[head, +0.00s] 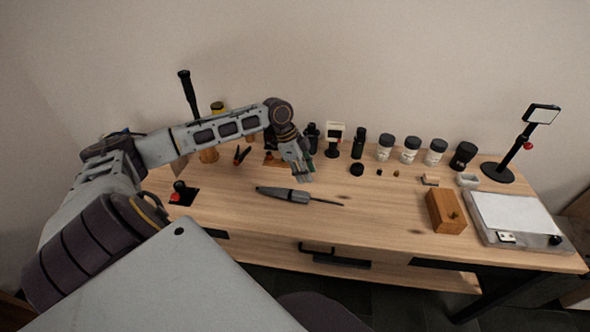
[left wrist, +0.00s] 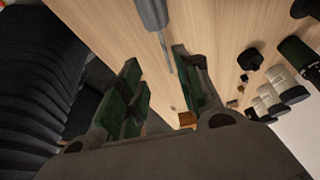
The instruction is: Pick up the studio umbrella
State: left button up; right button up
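A grey, slim body with a thin dark rod lies flat on the wooden table and looks like the folded studio umbrella (head: 290,195). Its rod points right in the head view. In the left wrist view the umbrella (left wrist: 152,12) enters from the top edge, its rod reaching down beside the right finger. My left gripper (head: 306,175) hangs behind the umbrella, apart from it. The left wrist view shows my left gripper (left wrist: 157,58) with its green-padded fingers spread and nothing held. My right gripper is not in view.
Several dark and white cylinders (head: 410,150) stand along the table's back. A wooden block (head: 444,211) and a grey tray with a white top (head: 515,217) lie right. A black stand (head: 498,172) rises at the far right. The table (head: 360,215) is clear around the umbrella.

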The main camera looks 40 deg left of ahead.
pick_arm(q)
send_near(319, 201)
jog(key=shift+x, duration=1.1)
jog(key=shift+d+f, duration=0.25)
jog(key=shift+f, duration=0.3)
jog(key=shift+d, duration=0.1)
jog(key=shift+x, duration=0.8)
jog(key=shift+w+d+f, duration=0.1)
jog(key=shift+w+f, duration=0.1)
jog(key=shift+f, duration=0.35)
jog(key=shift+w+d+f, duration=0.1)
jog(key=shift+w+f, duration=0.1)
jog(key=shift+f, duration=0.35)
jog(key=shift+w+d+f, duration=0.1)
jog(key=shift+w+f, duration=0.15)
jog(key=shift+f, duration=0.3)
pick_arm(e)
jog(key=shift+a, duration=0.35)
